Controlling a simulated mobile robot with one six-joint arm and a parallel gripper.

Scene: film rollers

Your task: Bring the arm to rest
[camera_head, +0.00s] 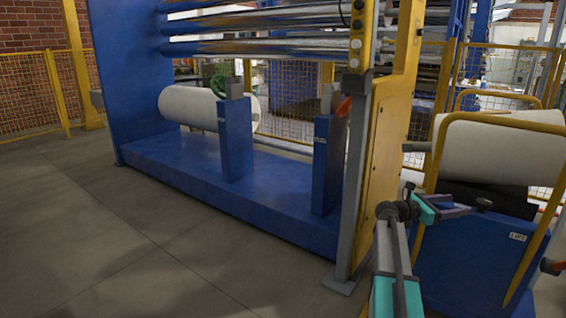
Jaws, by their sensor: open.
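My arm rises from the bottom right of the head view with dark joints and turquoise sections. It bends at the top toward the right.
A white roll (500,150) lies on the blue lift cart (465,255) with yellow rails at right. A yellow-and-grey machine post (385,170) stands left of my arm. The blue machine base (200,175) carries another white roll (190,106). Floor (130,230) at left is clear.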

